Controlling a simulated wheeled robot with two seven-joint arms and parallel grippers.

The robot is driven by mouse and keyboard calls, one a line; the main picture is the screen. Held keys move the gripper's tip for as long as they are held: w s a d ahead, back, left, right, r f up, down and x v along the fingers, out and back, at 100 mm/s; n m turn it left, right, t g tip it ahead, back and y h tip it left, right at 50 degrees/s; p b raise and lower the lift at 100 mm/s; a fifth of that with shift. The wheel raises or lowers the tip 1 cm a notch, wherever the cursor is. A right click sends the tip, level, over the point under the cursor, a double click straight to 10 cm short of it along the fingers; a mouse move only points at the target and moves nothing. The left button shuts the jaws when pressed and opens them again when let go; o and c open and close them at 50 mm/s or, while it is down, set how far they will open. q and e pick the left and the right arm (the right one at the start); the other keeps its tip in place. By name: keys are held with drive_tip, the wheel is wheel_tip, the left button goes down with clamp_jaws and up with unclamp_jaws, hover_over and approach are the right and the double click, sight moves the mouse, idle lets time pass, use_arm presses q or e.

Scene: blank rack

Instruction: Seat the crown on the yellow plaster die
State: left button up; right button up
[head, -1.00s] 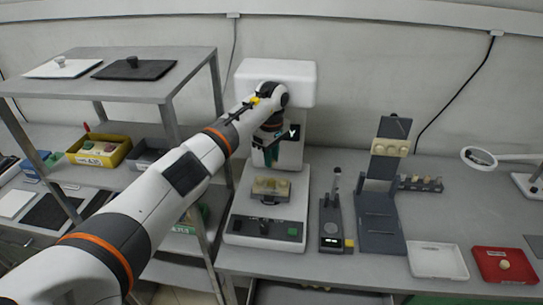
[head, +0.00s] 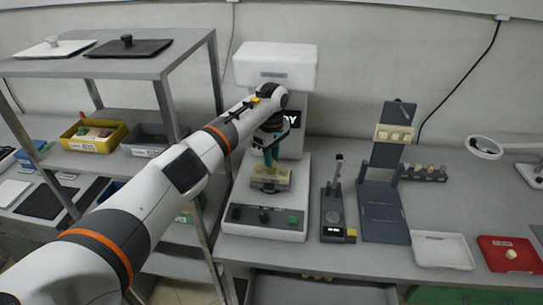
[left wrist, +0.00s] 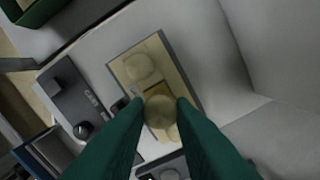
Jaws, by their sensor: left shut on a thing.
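My left gripper (head: 270,163) is pointing down over a pale yellow plaster block (head: 271,182) on the bed of a white machine. In the left wrist view its green fingertips (left wrist: 158,103) are shut on a small round tan crown (left wrist: 159,112). The block (left wrist: 122,66) lies beneath, with a round bump (left wrist: 139,67) showing beside the fingertips. The fingers and crown hide part of the block. I cannot tell whether the crown touches it. My right gripper is not in view.
The white machine (head: 262,222) has a tall column and overhanging head behind my gripper. A small dark device (head: 333,215), a dark stand (head: 384,215) with a beige block (head: 394,135), a white tray (head: 440,262) and a red tray (head: 497,267) stand to the right. A metal shelf (head: 190,75) is left.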

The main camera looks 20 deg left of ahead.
use_arm(q)
drive_tip(key=shift+r+b, duration=0.1)
drive_tip(key=shift+b, duration=0.3)
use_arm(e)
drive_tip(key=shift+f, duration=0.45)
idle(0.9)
use_arm(q)
drive_tip(key=shift+f, duration=0.2)
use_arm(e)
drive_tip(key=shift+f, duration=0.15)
use_arm(q)
drive_tip(key=shift+f+b, duration=0.35)
drive_tip(key=shift+b, duration=0.1)
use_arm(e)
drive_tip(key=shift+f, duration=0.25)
use_arm(q)
drive_tip(key=shift+f+b, duration=0.6)
drive_tip(key=shift+f, duration=0.2)
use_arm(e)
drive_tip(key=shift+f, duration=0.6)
use_arm(q)
drive_tip(key=o, duration=1)
drive_tip(key=shift+o, duration=0.2)
drive_tip(key=shift+r, duration=0.15)
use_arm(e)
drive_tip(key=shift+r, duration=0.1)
